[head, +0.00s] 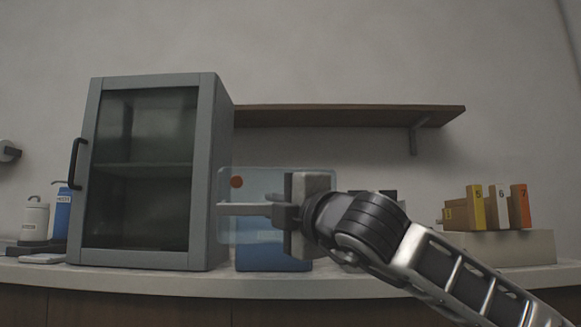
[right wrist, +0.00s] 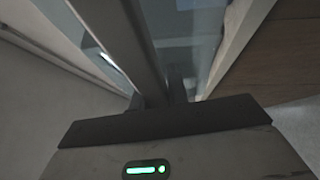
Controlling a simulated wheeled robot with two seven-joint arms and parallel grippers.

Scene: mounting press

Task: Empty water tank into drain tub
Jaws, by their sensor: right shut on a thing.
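The water tank (head: 231,226) is a clear, pale box with an orange-red dot on its upper left. My right gripper (head: 247,210) is shut on it, with a finger lying across its face. The tank looks upright in the head view. Its clear wall also shows beside the finger in the right wrist view (right wrist: 205,45). A blue tub (head: 272,262), likely the drain tub, stands on the counter behind and below the tank, partly hidden by the tank and gripper. I cannot tell the water level or the gap between tank and tub. My left gripper is not in view.
A grey glass-door cabinet (head: 210,130) stands close left of the tank. A brown shelf (head: 345,116) hangs above. Numbered yellow, white and orange blocks (head: 520,207) sit on a pale block (head: 520,248) at right. Bottles (head: 35,220) stand far left on the counter (head: 150,278).

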